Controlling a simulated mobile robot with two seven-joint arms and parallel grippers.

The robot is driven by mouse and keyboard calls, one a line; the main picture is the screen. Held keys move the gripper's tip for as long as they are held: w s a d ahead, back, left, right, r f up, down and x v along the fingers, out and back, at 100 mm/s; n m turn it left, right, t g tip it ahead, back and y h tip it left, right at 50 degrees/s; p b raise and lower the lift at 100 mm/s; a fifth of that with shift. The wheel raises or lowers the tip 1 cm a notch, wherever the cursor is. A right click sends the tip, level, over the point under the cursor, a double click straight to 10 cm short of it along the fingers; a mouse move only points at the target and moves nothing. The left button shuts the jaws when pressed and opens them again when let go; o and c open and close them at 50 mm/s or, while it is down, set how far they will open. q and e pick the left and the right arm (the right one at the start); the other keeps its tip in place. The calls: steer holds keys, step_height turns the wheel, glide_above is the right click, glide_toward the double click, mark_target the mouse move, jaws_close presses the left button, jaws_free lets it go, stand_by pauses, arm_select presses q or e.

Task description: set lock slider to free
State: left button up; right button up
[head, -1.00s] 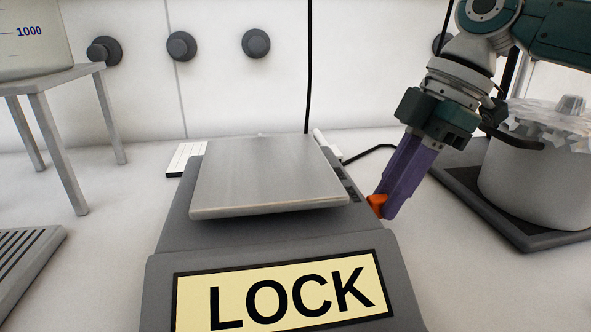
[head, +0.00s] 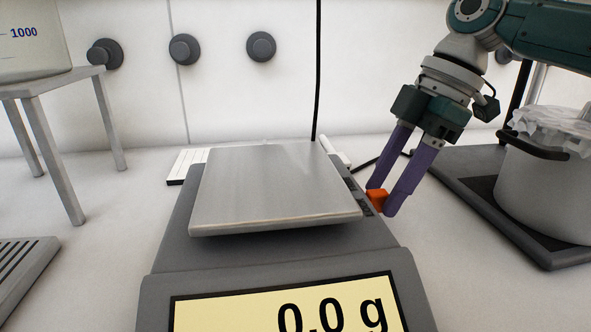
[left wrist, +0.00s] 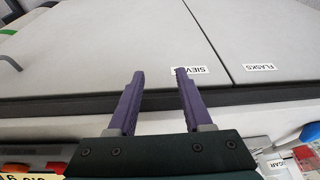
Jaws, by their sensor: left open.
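The orange lock slider (head: 377,198) sits on the right side of the grey scale (head: 225,258). The scale's display (head: 240,311) reads "0.0 g". My right gripper (head: 381,201) is open. Its two purple fingers are spread, one behind and one in front of the slider; I cannot tell whether either touches it. My left gripper (left wrist: 160,76) shows in the left wrist view, open with nothing between its fingers, in front of grey panels. It is not in the head view.
A pot (head: 551,185) stands on a dark base close to the right arm. A small grey table (head: 55,82) bearing a beaker (head: 35,40) is at the left. A metal pan (head: 275,185) tops the scale.

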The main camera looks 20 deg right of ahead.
steer(key=v, duration=0.9)
steer(key=shift+d+r+p, duration=0.2)
steer(key=shift+r+p, duration=0.2)
